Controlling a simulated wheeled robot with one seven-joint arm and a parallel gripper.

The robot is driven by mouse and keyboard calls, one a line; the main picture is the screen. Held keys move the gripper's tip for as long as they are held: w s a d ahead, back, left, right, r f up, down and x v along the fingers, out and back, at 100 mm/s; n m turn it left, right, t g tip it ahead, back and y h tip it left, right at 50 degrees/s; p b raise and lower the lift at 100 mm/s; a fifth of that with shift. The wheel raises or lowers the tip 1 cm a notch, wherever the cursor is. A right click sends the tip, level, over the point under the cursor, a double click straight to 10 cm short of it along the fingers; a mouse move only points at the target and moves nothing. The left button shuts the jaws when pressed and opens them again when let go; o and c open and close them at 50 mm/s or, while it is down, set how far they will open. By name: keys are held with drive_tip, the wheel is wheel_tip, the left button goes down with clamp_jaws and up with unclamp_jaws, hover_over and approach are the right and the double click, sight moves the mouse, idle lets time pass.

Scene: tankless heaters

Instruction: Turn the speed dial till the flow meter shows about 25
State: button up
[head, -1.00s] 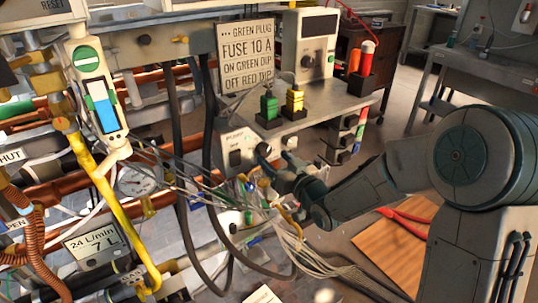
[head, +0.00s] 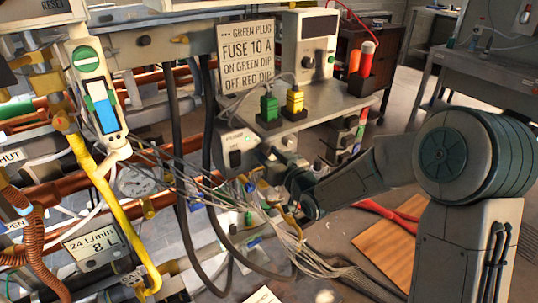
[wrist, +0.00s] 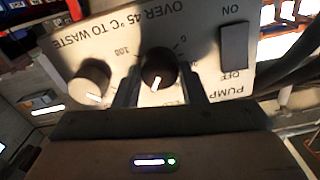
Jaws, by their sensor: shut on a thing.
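The speed dial (wrist: 158,68) is a dark round knob with a white pointer line, on a pale panel (wrist: 215,35) that appears upside down in the wrist view. My gripper (wrist: 160,80) is shut on the dial, one finger on each side. In the head view my gripper (head: 276,158) is at the front of the control box (head: 238,150), and the dial is hidden there.
A grey knob (wrist: 90,82) sits beside the dial, and a pump ON/OFF switch (wrist: 234,46) is on its other side. Green (head: 269,105) and yellow (head: 294,100) plugs stand above the box. Loose wires (head: 215,190) and black hoses hang close to my gripper.

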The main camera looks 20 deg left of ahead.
drive_tip(key=shift+m, duration=0.5)
drive_tip(key=o, duration=1)
drive_tip(key=shift+s, duration=0.1)
drive_tip(key=v, duration=1.3)
drive_tip(key=shift+s+d+p, duration=0.2)
drive_tip(key=shift+d+p, duration=0.15)
